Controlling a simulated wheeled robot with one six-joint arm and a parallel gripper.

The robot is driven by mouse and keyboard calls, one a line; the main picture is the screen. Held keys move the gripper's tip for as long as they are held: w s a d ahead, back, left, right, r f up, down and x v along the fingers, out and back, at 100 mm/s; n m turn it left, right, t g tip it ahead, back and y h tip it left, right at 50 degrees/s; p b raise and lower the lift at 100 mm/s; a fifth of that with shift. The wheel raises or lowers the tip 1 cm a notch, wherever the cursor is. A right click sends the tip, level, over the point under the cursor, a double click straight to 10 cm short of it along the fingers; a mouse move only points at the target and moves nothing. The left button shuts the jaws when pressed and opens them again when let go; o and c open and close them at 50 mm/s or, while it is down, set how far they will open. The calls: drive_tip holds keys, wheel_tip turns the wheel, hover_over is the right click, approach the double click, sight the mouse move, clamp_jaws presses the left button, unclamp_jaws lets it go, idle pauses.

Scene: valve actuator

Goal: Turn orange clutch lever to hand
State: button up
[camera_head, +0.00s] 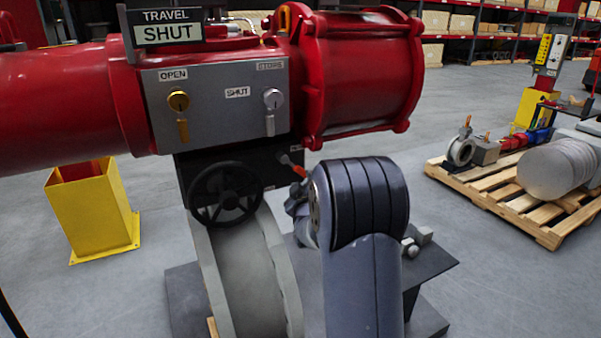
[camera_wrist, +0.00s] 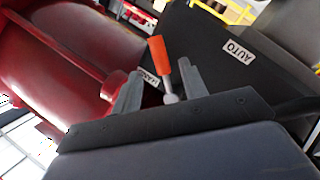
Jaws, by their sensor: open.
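The orange clutch lever (camera_wrist: 160,56) has an orange grip on a thin metal stem. In the wrist view it stands between the two fingers of my gripper (camera_wrist: 160,69), which is open, with a gap visible on each side. The lever points toward a partly covered label that seems to read HAND (camera_wrist: 149,78). An AUTO label (camera_wrist: 238,51) is on the dark housing to the right. In the head view the lever (camera_head: 298,170) shows beside the black handwheel (camera_head: 225,193). My gripper is mostly hidden behind my arm there.
The red actuator cylinder (camera_head: 360,75) and grey panel (camera_head: 215,95) with a gold key and a silver key stand above the lever. The TRAVEL plate reads SHUT. A yellow stand (camera_head: 95,212) is at left, and a loaded pallet (camera_head: 485,190) at right.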

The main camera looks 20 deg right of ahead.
sight(301, 173)
drive_tip(key=shift+p+x, duration=0.45)
drive_tip(key=shift+x, duration=1.9)
drive_tip(key=shift+c, duration=0.2)
clamp_jaws()
